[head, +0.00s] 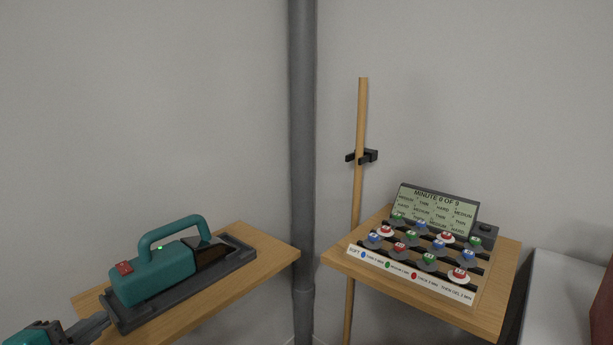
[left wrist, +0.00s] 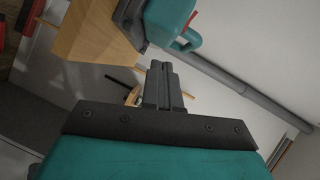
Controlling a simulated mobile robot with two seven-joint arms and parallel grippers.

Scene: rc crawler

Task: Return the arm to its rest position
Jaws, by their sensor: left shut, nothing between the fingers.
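My left gripper (head: 92,326) is at the lower left of the head view, in front of the near edge of the left wooden shelf. Its dark fingers are closed together and hold nothing; they also show in the middle of the left wrist view (left wrist: 162,86). A teal device with a handle and a red button (head: 152,272) sits in a dark tray (head: 232,262) on that shelf. In the head view the fingertips are close to the tray's near left corner; I cannot tell if they touch. My right gripper is not in view.
The left shelf (head: 270,250) and the right shelf (head: 500,262) are wooden. The right one holds a board of colored eggcup-like pieces (head: 420,245) and a display (head: 436,207). A grey pipe (head: 302,150) and a wooden pole with a black clamp (head: 361,130) stand between them.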

